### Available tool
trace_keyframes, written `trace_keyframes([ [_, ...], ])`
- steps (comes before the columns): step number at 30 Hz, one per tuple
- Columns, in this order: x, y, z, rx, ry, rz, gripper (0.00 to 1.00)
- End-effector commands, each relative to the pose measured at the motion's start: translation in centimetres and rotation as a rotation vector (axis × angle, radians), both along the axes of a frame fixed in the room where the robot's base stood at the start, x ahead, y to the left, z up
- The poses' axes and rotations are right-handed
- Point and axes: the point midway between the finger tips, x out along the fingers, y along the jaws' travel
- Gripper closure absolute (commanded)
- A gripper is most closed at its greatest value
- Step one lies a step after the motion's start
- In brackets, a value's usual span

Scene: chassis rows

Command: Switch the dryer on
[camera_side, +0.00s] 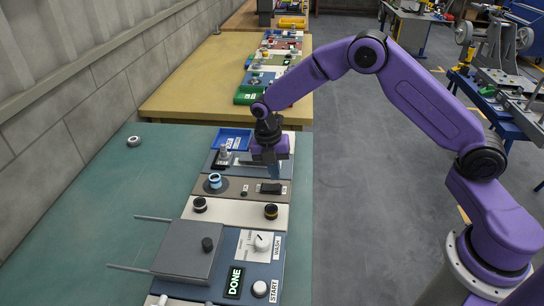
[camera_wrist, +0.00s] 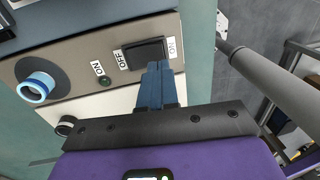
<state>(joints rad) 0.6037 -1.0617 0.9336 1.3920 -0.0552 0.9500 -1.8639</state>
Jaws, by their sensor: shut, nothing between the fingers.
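A grey-brown panel (camera_side: 238,187) carries a black rocker switch (camera_side: 271,188), which shows large in the wrist view (camera_wrist: 143,51) with OFF and ON labels at its ends. A small dark round lamp (camera_wrist: 103,81) and a blue-ringed round part (camera_wrist: 37,87) are on the same panel. I cannot read the word dryer on it. My gripper (camera_side: 275,174) is shut and empty, pointing down just above the switch.
Nearer on the teal table (camera_side: 90,220) are a white panel with two black knobs (camera_side: 230,213), a grey lidded box (camera_side: 186,250) and a WASH panel (camera_side: 257,243) with a lit DONE display (camera_side: 234,283). A blue tray (camera_side: 232,139) stands behind. A yellow-topped table (camera_side: 185,90) is farther back.

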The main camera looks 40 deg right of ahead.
Motion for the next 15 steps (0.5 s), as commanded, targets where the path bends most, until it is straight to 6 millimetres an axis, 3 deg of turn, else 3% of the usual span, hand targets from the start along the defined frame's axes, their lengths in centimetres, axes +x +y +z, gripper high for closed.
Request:
trace_keyframes([
  [6, -0.2, -0.3, -2.4, 0.0, 0.0, -0.001, 1.0],
  [15, -0.3, -0.3, -3.0, 0.001, -0.001, -0.001, 1.0],
])
